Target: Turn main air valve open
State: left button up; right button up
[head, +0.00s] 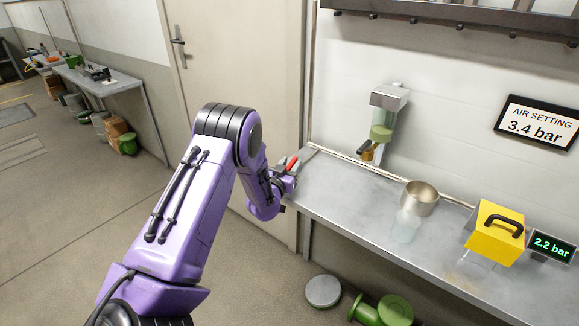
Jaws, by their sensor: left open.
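A small red part (292,162), perhaps a valve lever, shows at the far left end of the steel bench. My left gripper (287,175) is right by it and open. The picture is too small to tell whether the gripper touches the red part or is around it. My own forearm hides part of that spot. A grey wall unit with a green bowl (381,132) hangs above the bench, to the right of the gripper. A brass fitting with a dark handle (368,151) sits at its lower left. My right gripper is not in view.
A wall sign (537,122) reads 3.4 bar. A door (225,60) is behind my arm.

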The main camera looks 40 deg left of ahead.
pick_arm(q)
jog(key=b+v, duration=0.1)
jog(key=v, duration=0.9)
jog(key=shift+s+b, duration=0.25)
jog(key=shift+b, duration=0.1)
